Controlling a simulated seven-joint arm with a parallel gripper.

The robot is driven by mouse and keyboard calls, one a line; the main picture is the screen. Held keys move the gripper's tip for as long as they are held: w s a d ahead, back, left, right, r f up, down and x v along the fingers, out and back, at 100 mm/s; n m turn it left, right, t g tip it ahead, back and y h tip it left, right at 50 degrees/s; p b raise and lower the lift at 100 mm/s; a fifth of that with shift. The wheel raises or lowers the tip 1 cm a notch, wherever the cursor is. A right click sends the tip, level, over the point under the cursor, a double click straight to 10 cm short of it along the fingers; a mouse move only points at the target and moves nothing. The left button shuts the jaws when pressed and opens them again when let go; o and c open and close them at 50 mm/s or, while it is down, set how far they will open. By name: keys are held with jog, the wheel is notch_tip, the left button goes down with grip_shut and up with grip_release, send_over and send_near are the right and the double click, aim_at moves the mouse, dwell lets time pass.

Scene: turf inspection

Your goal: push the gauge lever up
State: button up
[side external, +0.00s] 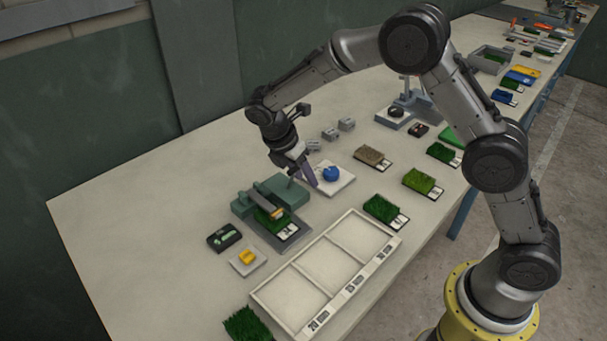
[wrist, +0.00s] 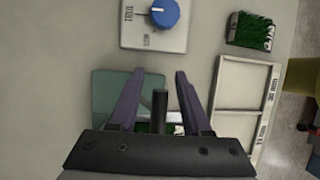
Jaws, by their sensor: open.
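The teal gauge (side external: 243,208) stands on the table with a green turf sample (side external: 268,222) in it; its teal body (wrist: 108,84) also shows in the wrist view. A dark grey upright rod, which looks like the gauge lever (wrist: 160,102), stands between my two fingers in the wrist view, with a gap on each side. My gripper (side external: 309,177) is open and empty, tilted down at the right end of the gauge; its fingers (wrist: 160,75) also show in the wrist view. The lever's lower end is hard to make out.
A white plate with a blue knob (side external: 331,173) is close beside my gripper. A white divided tray (side external: 327,262) lies in front of the gauge. A black device (side external: 224,237) and a yellow piece (side external: 247,257) lie left. Several turf samples stand right. The table's far left is clear.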

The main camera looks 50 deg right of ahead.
jog(key=shift+f, duration=0.1)
grip_shut()
dwell(1.4)
